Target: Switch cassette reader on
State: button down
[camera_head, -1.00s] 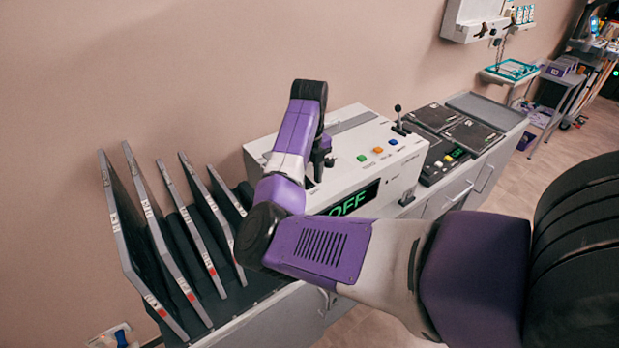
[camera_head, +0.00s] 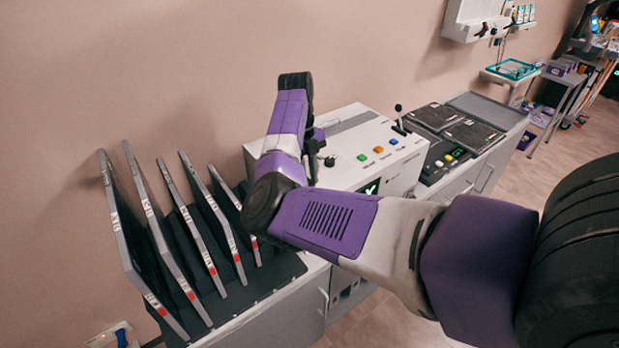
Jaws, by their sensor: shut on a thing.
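The cassette reader (camera_head: 352,144) is a white box on the counter with green, orange and yellow buttons (camera_head: 378,149) on top. A black lever (camera_head: 398,112) stands upright at its far right corner. Its dark front display (camera_head: 371,187) is mostly behind my arm; only a scrap of green lettering shows, too little to read. My gripper (camera_head: 313,172) points down at the left part of the reader's top. It is shut on a small dark part there, mostly hidden by the gripper and arm. A small black piece (camera_head: 329,161) shows just right of it.
Several upright grey cassettes (camera_head: 190,225) stand in a dark rack at left, close to my elbow. Flat black cassettes (camera_head: 455,125) and a dark button panel (camera_head: 440,160) lie right of the reader. A wall unit (camera_head: 472,20) and trolley (camera_head: 560,85) are farther back.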

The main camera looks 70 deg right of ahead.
jog(key=shift+w+d+g+y+b, duration=0.15)
jog(key=shift+w+g+y+b, duration=0.2)
jog(key=shift+g+y, duration=0.4)
jog(key=shift+r+g, duration=0.1)
jog(key=shift+g, duration=0.15)
jog(key=c, duration=1.2)
grip_release()
jog(key=shift+c, duration=0.2)
jog(key=v, duration=0.7)
jog(key=shift+r, duration=0.35)
